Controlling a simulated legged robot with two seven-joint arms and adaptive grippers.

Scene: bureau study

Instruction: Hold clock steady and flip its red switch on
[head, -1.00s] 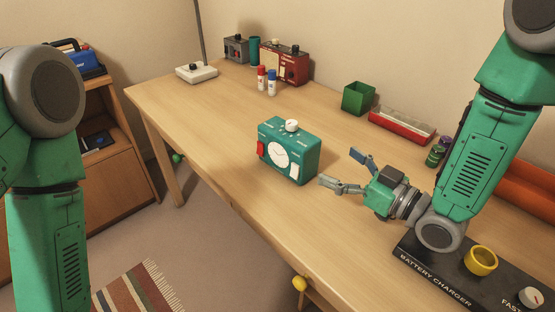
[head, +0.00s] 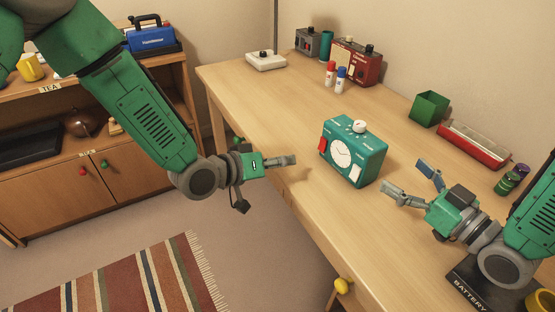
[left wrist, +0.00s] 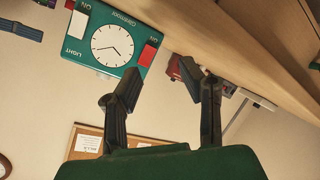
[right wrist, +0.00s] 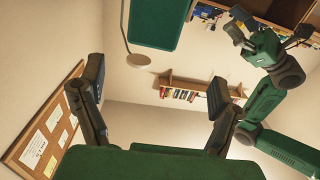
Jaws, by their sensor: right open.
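The teal clock (head: 353,151) stands upright on the desk, with a white dial, a white knob on top, a red switch (head: 324,146) at its left and a white switch (head: 355,172) at its right. In the left wrist view the clock (left wrist: 104,62) shows upside down, with its red switch (left wrist: 147,55) visible; I cannot tell its position. My left gripper (head: 284,160) is open and empty, left of the clock and apart from it. My right gripper (head: 408,178) is open and empty, right of the clock, fingers toward it. A teal surface, probably the clock's (right wrist: 158,20), tops the right wrist view.
Two glue-stick-like tubes (head: 336,77), a red device (head: 357,62) and a white switch box (head: 266,60) stand behind. A green box (head: 429,108), a red tray (head: 473,145) and a black battery charger (head: 478,292) are at right. Desk around the clock is clear.

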